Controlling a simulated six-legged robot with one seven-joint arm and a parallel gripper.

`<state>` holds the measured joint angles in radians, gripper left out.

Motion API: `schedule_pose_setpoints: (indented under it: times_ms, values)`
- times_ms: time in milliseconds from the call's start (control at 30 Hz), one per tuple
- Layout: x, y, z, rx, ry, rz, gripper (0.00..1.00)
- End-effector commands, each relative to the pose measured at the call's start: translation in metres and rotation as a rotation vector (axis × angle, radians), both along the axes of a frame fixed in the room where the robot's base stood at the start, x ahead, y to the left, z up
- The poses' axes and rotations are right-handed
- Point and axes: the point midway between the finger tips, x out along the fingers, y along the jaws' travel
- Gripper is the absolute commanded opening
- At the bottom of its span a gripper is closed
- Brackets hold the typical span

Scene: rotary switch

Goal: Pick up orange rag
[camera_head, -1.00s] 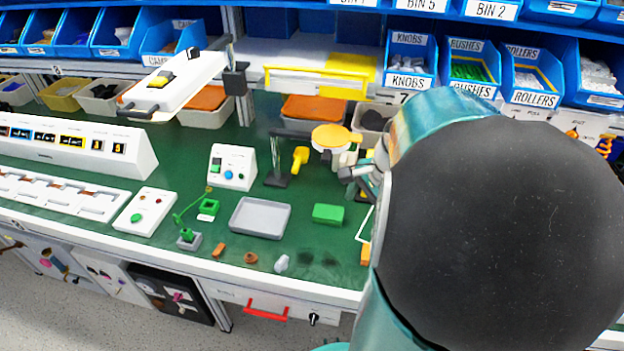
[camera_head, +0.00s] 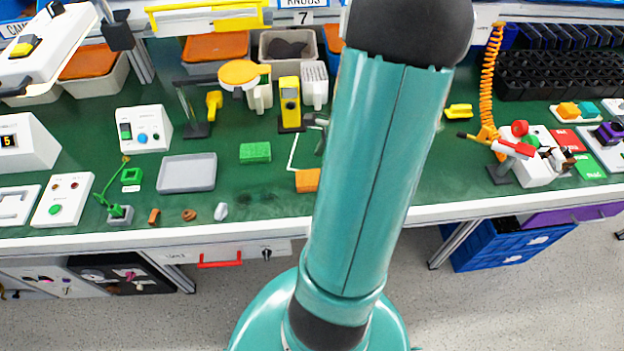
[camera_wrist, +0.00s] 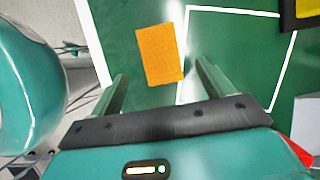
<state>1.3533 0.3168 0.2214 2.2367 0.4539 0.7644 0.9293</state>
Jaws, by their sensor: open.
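The orange rag (camera_head: 307,180) lies flat on the green bench top near the front edge, partly hidden behind my arm in the head view. In the wrist view the orange rag (camera_wrist: 160,52) is a plain rectangle beside a white outline on the green surface. My gripper (camera_wrist: 161,72) is open and empty. Its two fingers stand apart, one to the left and one to the right of the rag's lower end as seen. The rag shows between and beyond the fingertips. In the head view my arm hides most of the gripper.
A green block (camera_head: 255,152) and a grey tray (camera_head: 187,173) lie to the left of the rag. A yellow meter (camera_head: 290,103) stands behind it. A red-and-white device (camera_head: 530,160) stands to the right. Small parts lie along the front edge.

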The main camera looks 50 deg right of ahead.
Motion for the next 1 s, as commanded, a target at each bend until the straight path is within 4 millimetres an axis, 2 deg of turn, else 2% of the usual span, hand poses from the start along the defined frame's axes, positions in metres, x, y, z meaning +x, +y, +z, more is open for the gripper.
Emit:
schedule_pose_setpoints:
  times_ms: [133, 433, 1000]
  values:
    - [0.003, 0.003, -0.011, 0.002, 0.0, 0.001, 0.8]
    - [0.016, 0.014, -0.047, 0.001, 0.001, 0.0, 0.8]
    - [0.017, 0.014, -0.052, -0.001, 0.001, 0.001, 0.8]
